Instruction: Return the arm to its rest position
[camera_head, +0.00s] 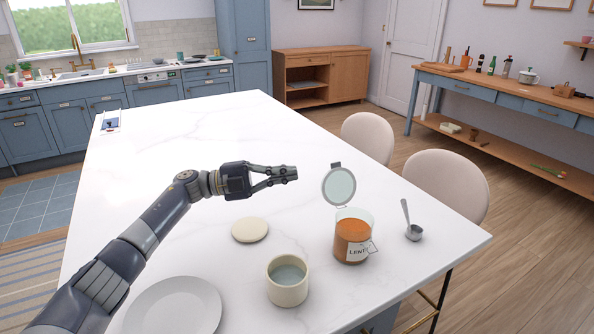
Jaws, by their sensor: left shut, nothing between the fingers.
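My left arm (155,225) reaches in from the lower left over the white table. My left gripper (288,174) is shut and empty, pointing right, above the table and a little left of an open jar lid (339,186). The lid stands tilted up behind a glass jar of orange lentils (352,240) with a label. The gripper looks apart from the lid and the jar. My right gripper is not in view.
On the white table (200,135) are a cream crock (287,283), a round cream lid (249,229), a white plate (175,309) and a metal scoop (413,230). Two chairs (447,184) stand along the right edge. The table's far part is mostly clear.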

